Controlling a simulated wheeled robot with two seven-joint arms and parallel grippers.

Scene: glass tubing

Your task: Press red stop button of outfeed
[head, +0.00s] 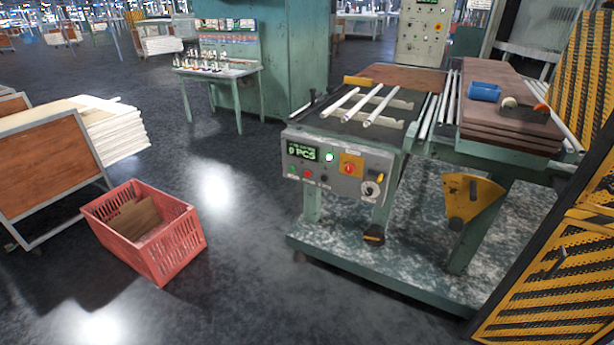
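The outfeed machine stands right of centre in the head view, with a grey control panel (336,185) on its front. The panel has a display (302,152) reading "0 PCS" and a lit green lamp (329,157). Below the display is a small red button (307,173), between a small green button (292,170) and a dark one (323,178). A yellow plate with a red knob (350,169) is further right, above a round dial (370,189). Neither of my grippers is in view.
A red crate (178,246) with cardboard inside stands on the floor left of the machine. A stack of boards (110,130) is at the far left. White glass tubes (372,107) lie on the outfeed top. Yellow-black guarding (560,270) is at right. Floor before the panel is clear.

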